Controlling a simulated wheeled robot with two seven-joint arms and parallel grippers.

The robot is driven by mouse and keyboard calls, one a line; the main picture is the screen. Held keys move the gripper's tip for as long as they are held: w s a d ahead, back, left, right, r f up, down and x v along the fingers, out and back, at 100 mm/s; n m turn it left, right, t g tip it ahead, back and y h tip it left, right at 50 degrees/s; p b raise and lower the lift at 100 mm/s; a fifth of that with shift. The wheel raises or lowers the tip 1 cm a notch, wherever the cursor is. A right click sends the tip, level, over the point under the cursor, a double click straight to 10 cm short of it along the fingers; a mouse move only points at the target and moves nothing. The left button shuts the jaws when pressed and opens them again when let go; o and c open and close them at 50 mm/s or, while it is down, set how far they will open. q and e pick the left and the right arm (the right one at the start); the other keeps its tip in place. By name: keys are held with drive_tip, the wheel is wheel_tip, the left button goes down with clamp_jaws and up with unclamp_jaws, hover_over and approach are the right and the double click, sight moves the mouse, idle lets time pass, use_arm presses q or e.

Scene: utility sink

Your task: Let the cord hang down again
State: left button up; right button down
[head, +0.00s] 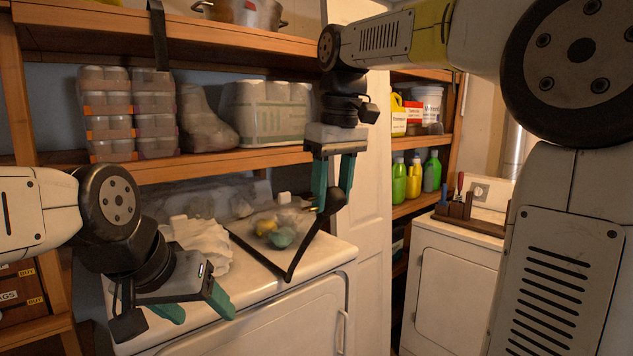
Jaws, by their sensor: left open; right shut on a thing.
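My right gripper (328,200) points down above the back of the white machine top, its teal fingers close together. It is shut on one end of what looks like a dark cord (301,252). This dark band drops from the fingertips to the machine's front edge, then bends up and left beside a clear bag with yellow and teal items (281,229). Where it goes behind the bag cannot be told. My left gripper (197,304) is open and empty over the machine's left front, its teal fingers well apart.
White crumpled cloth (200,243) lies on the machine top (318,258). A dark strap (158,38) hangs from the top shelf. Bottles (414,178) stand on shelves at the right, near a second white machine (455,280).

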drive_tip(key=s+d+f+t+y, duration=0.1)
drive_tip(key=s+d+f+t, duration=0.1)
drive_tip(key=f, duration=0.4)
drive_tip(key=s+d+f+t+y, duration=0.2)
drive_tip(key=s+d+f, duration=0.3)
drive_tip(key=s+f, duration=0.2)
drive_tip(key=shift+s+f+t, duration=0.2)
drive_tip(key=shift+f+t, duration=0.05)
drive_tip(key=shift+t, duration=0.05)
